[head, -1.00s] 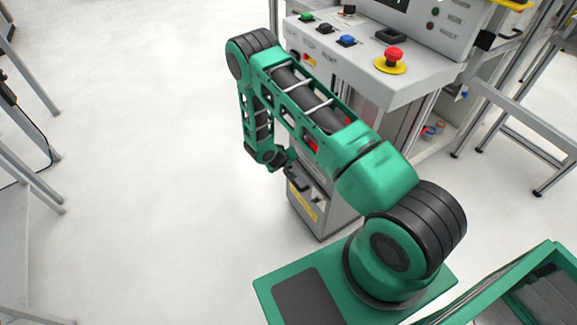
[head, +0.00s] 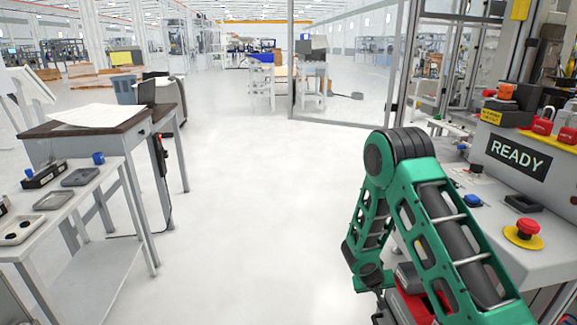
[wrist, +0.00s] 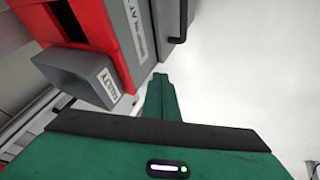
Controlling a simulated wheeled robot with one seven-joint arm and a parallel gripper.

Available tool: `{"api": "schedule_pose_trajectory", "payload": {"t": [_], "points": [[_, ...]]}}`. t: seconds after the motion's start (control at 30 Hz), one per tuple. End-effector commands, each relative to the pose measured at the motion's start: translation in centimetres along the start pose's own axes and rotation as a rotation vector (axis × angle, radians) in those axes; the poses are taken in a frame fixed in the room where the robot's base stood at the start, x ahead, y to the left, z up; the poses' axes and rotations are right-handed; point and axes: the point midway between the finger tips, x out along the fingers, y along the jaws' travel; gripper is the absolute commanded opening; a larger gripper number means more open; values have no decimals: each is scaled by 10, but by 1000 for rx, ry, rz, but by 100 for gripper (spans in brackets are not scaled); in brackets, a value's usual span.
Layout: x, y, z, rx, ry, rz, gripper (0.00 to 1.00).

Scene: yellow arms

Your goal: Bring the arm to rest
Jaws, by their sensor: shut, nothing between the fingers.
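My arm, green with black joints, is folded at the right of the head view, its elbow (head: 395,155) raised and its forearm hanging down. The wrist end is low, near the bottom edge, and the fingertips cannot be made out there. In the wrist view my gripper (wrist: 161,80) shows as two green fingers pressed together, with nothing between them. They point over the pale floor, beside a red and grey unit (wrist: 95,45). The fingers look apart from that unit.
A console with a READY display (head: 517,157) and a red emergency button (head: 527,229) stands close to the arm's right. A grey chute (wrist: 80,78) juts out in the wrist view. Tables (head: 75,225) stand left. The floor (head: 240,200) between is clear.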

Motion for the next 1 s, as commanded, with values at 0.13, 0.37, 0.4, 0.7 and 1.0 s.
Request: {"api": "schedule_pose_trajectory", "payload": {"t": [0.13,0.37,0.4,0.7,1.0], "points": [[-48,21,-22,39,-15,-32,0],[-121,49,-39,77,-41,-89,0],[-134,54,-40,82,-46,-100,0],[-228,88,-38,102,-64,-184,0],[-318,116,-15,92,-66,-269,0]]}}
